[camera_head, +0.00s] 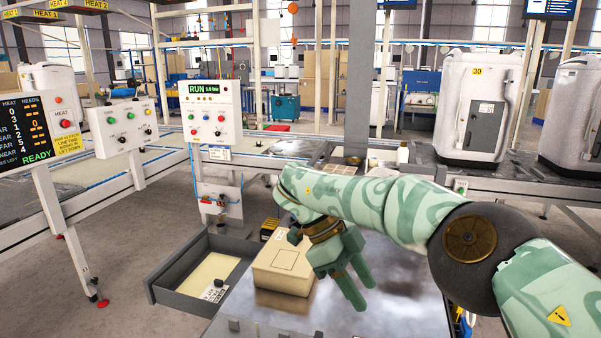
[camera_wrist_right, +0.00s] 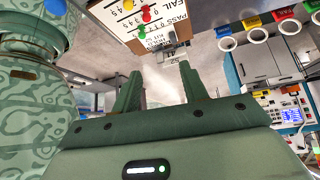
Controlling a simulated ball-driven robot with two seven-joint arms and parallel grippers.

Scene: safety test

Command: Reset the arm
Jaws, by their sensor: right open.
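My right arm (camera_head: 375,212), pale green with a camouflage pattern, comes in from the right and reaches across the front of the head view. Its gripper (camera_head: 358,290) points downward above the shiny metal table, just right of a beige box. The jaws are open, with nothing seen between them. In the right wrist view the two green fingers (camera_wrist_right: 160,80) stand apart with an empty gap. My left gripper is not in view.
The beige box (camera_head: 283,265) stands on the metal table (camera_head: 385,318), close to the gripper. A grey open drawer (camera_head: 180,295) juts out at the left. A RUN control panel (camera_head: 212,112) stands behind. White machine housings (camera_head: 478,105) stand back right. The table right of the gripper looks clear.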

